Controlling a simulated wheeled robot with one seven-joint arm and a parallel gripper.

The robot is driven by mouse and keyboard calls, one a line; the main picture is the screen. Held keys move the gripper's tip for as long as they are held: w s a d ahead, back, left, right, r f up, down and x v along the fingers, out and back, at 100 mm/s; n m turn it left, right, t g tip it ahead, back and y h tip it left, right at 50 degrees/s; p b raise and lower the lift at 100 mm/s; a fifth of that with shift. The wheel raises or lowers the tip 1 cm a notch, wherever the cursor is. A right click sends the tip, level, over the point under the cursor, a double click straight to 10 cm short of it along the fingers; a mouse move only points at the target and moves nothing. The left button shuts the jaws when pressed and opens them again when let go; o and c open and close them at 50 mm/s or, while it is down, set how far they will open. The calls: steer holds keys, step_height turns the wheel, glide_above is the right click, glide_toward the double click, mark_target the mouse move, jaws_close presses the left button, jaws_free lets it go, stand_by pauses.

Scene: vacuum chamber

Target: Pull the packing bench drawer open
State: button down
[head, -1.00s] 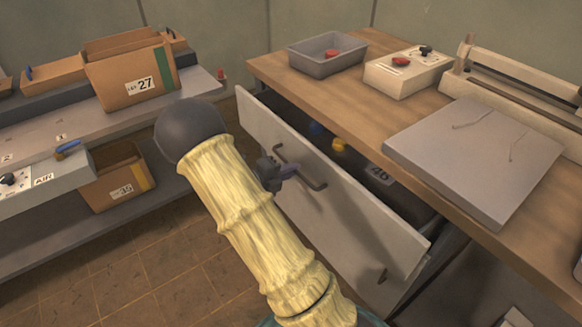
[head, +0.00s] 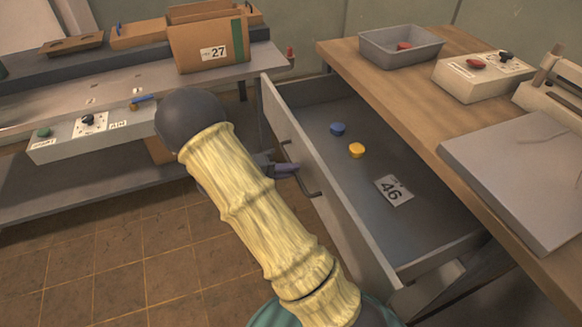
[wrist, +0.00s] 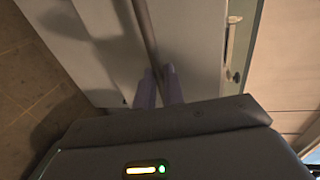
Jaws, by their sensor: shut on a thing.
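The packing bench drawer (head: 405,240) stands well out from under the wooden bench top (head: 385,85), its inside open to view. A blue knob-like piece (head: 337,129), a yellow one (head: 357,150) and a card marked 46 (head: 394,191) lie on its floor. The drawer's dark bar handle (head: 309,182) is on its pale front. My gripper (head: 292,168) is at the handle, shut on it. In the wrist view, the purple fingertips (wrist: 159,86) meet the bar against the drawer front (wrist: 190,40). My sleeved arm hides part of the front.
A grey tray (head: 400,48), a control box (head: 482,75) and a grey plate (head: 515,170) sit on the bench. At left, another bench holds a carton marked 27 (head: 208,45) and a switch panel (head: 90,125). Tiled floor (head: 110,250) lies clear between.

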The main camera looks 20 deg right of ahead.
steer(key=shift+w+a, duration=0.1)
steer(key=shift+a, duration=0.2)
steer(key=c, duration=1.5)
jaws_free()
steer(key=s+p+v, duration=0.1)
steer(key=p+v, duration=0.1)
steer(key=v, duration=1.5)
steer(key=shift+w+a, duration=0.2)
steer(key=shift+w, duration=0.2)
